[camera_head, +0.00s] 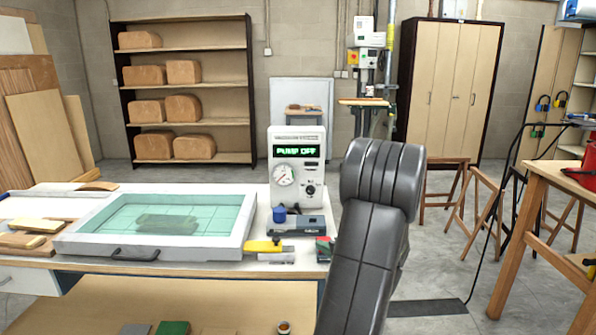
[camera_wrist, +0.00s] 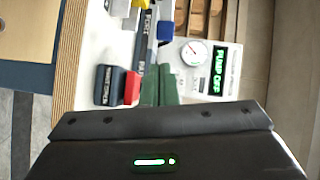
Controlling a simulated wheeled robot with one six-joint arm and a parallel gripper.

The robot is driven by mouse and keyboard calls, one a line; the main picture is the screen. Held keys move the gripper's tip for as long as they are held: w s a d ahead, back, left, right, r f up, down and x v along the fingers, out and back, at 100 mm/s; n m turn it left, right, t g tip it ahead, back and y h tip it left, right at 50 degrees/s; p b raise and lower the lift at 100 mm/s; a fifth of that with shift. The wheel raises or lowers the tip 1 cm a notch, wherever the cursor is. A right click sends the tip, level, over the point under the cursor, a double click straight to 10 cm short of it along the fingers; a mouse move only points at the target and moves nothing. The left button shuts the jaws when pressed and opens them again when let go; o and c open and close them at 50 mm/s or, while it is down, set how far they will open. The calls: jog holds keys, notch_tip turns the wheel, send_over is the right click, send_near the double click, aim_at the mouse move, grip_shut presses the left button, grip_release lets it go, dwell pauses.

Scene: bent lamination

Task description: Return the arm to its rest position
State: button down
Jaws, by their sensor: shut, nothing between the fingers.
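My gripper (camera_wrist: 158,88) shows in the wrist view as two narrow dark green fingers close together, past the black wrist housing with its green light. It is shut and empty. In the head view my grey arm rises at the right of the bench and the gripper is hidden. The pump unit (camera_head: 297,168) stands at the back of the bench and its display reads "PUMP OFF"; it also shows sideways in the wrist view (camera_wrist: 194,82). A white-framed press (camera_head: 70,243) with a translucent green sheet lies closed on the bench, a dark shape under the sheet.
A wooden table (camera_head: 545,175) stands at right. Shelving (camera_head: 185,95) and a cabinet (camera_head: 447,85) line the back wall.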

jog(key=v, duration=0.5)
jog(key=shift+s+a+f+b, duration=0.25)
jog(key=shift+a+b, duration=0.1)
jog(key=shift+a, duration=0.05)
